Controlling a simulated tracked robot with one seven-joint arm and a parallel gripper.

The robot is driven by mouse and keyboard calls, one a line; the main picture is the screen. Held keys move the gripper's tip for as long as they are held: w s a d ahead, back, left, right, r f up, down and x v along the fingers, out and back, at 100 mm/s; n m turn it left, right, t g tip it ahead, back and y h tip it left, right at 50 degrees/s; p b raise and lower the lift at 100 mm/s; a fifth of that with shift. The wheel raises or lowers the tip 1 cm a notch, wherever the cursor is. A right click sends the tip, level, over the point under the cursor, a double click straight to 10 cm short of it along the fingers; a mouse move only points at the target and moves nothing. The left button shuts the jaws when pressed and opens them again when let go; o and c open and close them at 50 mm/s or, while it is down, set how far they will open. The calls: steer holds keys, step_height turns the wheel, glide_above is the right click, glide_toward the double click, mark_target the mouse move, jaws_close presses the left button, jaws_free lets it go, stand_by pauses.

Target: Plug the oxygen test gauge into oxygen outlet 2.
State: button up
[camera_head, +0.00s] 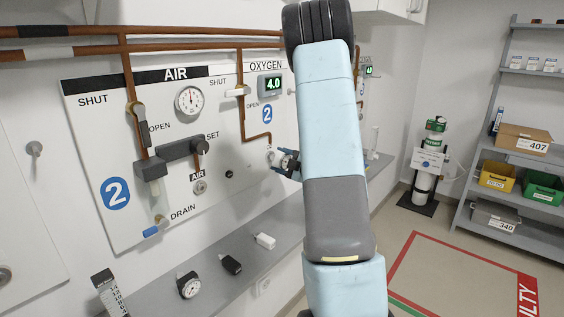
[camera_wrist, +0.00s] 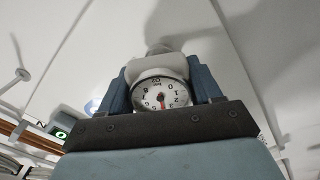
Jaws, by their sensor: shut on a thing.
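My gripper (camera_wrist: 160,88) is shut on the oxygen test gauge (camera_wrist: 161,97), a round white dial with a red needle and a pale collar behind it. In the head view my gripper (camera_head: 287,164) is small and partly behind my arm, close to the panel (camera_head: 235,205) at the lower end of the oxygen pipe. A pale round part (camera_head: 271,157) shows at its tip; I cannot tell whether this is the gauge or oxygen outlet 2. The join between gauge and outlet is hidden. The oxygen display (camera_head: 272,86) reads 4.0 above a blue 2.
A grey shelf (camera_head: 205,270) below the panel holds a black-cased gauge (camera_head: 189,286), a black block (camera_head: 231,264) and a white block (camera_head: 264,241). The air outlet (camera_head: 200,187) is left. A cylinder stand (camera_head: 425,180) and shelving (camera_head: 510,140) stand right; red-outlined floor (camera_head: 450,275) is clear.

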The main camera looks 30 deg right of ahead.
steer(key=o, duration=1.5)
steer(key=v, duration=1.4)
steer(key=w+a+r+m+g+h, duration=0.3)
steer(key=a+r+m+g+h, duration=0.15)
steer(key=r+m+h, duration=0.55)
steer(key=s+a+r+m+g+y, duration=0.1)
steer(key=s+a+m+g, duration=0.1)
steer(key=s+a, duration=0.5)
steer(key=s+a+r+m+g+y, duration=0.1)
steer(key=s+a+m+g, duration=0.1)
steer(key=s+a, duration=0.5)
steer(key=s+a+r+m+g+y, duration=0.1)
steer(key=s+a+m+g, duration=0.1)
steer(key=s+a, duration=0.5)
steer(key=shift+s+r+g+y, duration=0.15)
steer(key=shift+s+g+y, duration=0.1)
steer(key=shift+s, duration=0.55)
steer(key=shift+s+r+g+y, duration=0.15)
steer(key=shift+s+g, duration=0.05)
steer(key=shift+s, duration=0.55)
